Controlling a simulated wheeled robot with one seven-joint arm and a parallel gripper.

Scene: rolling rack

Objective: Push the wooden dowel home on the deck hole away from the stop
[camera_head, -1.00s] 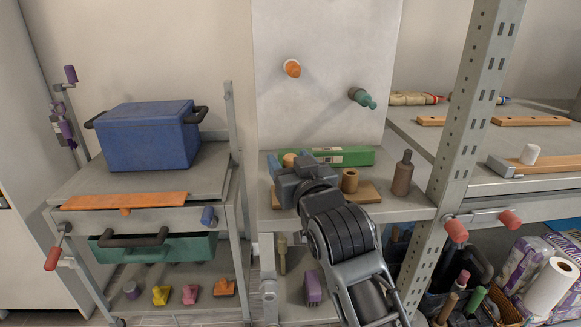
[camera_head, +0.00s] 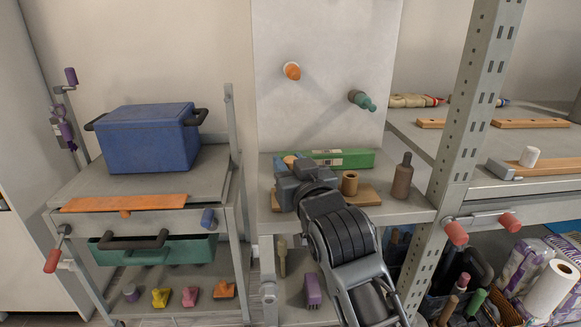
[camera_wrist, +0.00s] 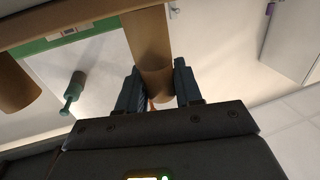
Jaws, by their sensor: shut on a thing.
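The wooden dowel (camera_wrist: 150,42) is a plain tan cylinder between my fingers in the wrist view. My gripper (camera_wrist: 157,72) is shut on it, a finger on each side. The dowel's far end meets the wooden deck board (camera_wrist: 60,14) in that view; how deep it sits in a hole cannot be seen. In the head view only the dowel's light top (camera_head: 289,160) shows beside my gripper, which hides the rest. The deck board (camera_head: 367,195) lies on the grey shelf. A second wooden cylinder (camera_head: 350,185) with a hollow top stands on its right part.
A long green box (camera_head: 345,159) lies behind the board. A brown bottle-shaped piece (camera_head: 402,178) stands to its right, near the rack post (camera_head: 462,120). Pegs, one orange (camera_head: 291,71) and one green (camera_head: 362,100), stick out of the back panel. A blue bin (camera_head: 148,140) stands left.

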